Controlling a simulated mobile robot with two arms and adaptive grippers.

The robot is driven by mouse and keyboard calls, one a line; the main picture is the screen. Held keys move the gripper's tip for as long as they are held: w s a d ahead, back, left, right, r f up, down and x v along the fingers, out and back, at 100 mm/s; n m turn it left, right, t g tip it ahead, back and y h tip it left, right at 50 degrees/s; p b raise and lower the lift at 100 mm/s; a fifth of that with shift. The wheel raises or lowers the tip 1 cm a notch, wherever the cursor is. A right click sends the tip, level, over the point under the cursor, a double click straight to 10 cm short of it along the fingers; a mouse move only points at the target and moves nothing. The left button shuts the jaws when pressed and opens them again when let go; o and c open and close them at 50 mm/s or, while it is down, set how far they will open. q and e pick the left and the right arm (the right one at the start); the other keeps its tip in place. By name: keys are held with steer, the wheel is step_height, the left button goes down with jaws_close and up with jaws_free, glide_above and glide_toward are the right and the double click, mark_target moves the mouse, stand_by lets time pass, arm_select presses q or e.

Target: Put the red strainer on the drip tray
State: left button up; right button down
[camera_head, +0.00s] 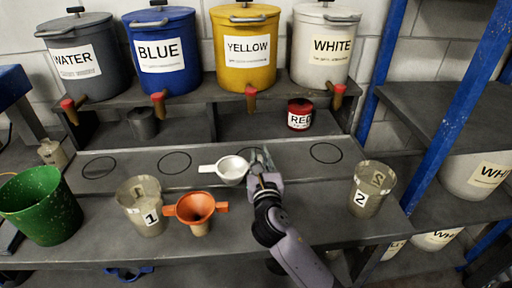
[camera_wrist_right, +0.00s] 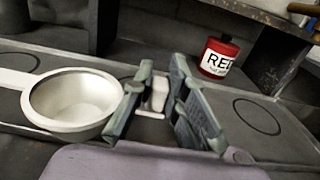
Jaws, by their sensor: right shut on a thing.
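An orange-red strainer (camera_head: 196,208) with two side tabs sits on top of a small pale container on the front bench. The drip tray (camera_head: 128,166) looks to be the long grey strip behind it, marked with dark circles. My right gripper (camera_head: 262,165) is shut on one handle of a white strainer (camera_head: 232,168). That white bowl (camera_wrist_right: 75,100) shows left of my right gripper (camera_wrist_right: 158,110) in the wrist view, its handle between the fingers. It is over the tray; I cannot tell whether it touches. My left gripper is not in view.
Cup 1 (camera_head: 142,205) and a green bucket (camera_head: 40,204) stand left of the orange-red strainer; cup 2 (camera_head: 371,188) stands right. A red tin (camera_head: 300,114) stands behind the tray. Large paint tanks with taps (camera_head: 252,90) line the shelf above. A blue post (camera_head: 440,130) rises at right.

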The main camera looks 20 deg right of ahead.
steer(key=x, duration=0.4)
steer(key=shift+f+p, duration=0.1)
steer(key=shift+p, duration=0.2)
steer(key=x, duration=0.4)
steer(key=shift+f, duration=0.75)
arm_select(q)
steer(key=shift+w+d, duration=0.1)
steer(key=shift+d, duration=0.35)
arm_select(e)
steer(key=shift+r, duration=0.1)
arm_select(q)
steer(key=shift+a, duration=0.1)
arm_select(e)
steer(key=c, duration=1.6)
jaws_free()
steer(key=shift+f, duration=0.25)
steer(key=shift+r, duration=0.1)
